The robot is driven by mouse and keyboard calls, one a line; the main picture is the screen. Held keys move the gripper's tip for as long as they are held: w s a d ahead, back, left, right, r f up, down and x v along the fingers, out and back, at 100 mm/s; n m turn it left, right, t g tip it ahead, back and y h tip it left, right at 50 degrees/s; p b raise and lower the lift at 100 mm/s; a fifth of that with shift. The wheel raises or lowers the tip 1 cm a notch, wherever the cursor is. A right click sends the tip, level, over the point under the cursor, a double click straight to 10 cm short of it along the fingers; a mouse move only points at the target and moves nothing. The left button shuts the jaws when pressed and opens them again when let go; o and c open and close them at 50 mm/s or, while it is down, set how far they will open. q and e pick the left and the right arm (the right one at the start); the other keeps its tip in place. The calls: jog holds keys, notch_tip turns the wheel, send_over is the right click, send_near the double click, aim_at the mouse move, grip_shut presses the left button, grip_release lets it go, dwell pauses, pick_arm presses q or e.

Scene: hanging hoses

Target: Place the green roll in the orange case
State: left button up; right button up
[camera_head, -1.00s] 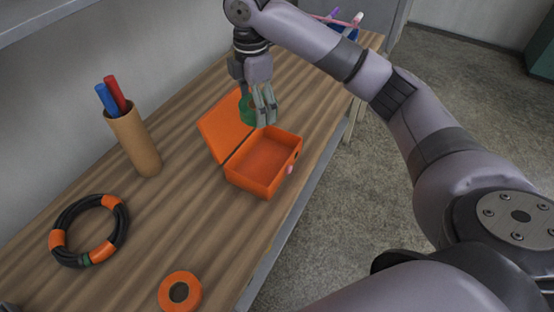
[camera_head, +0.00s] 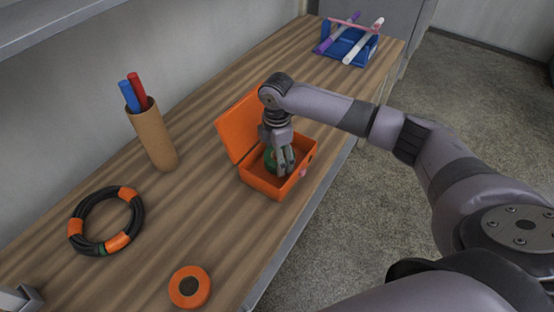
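The orange case (camera_head: 262,185) stands open on the workbench, its lid (camera_head: 237,130) tilted up on the left side. The green roll (camera_head: 269,158) is inside the case's opening, partly hidden by my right gripper (camera_head: 285,168). My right gripper points down into the case with its fingers on the roll. Whether the roll touches the case floor cannot be told.
A cardboard tube (camera_head: 153,138) with red and blue markers stands left of the case. A black and orange hose ring (camera_head: 139,215) and an orange roll (camera_head: 190,287) lie nearer. A blue rack (camera_head: 349,47) with pens stands at the far end.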

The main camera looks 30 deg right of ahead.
jog(key=shift+f, duration=1.1)
jog(key=o, duration=1)
jog(key=shift+f, duration=0.15)
jog(key=shift+c, duration=0.2)
notch_tip(320, 180, up, 12)
jog(key=shift+r+b, duration=0.2)
jog(key=shift+b, duration=0.4)
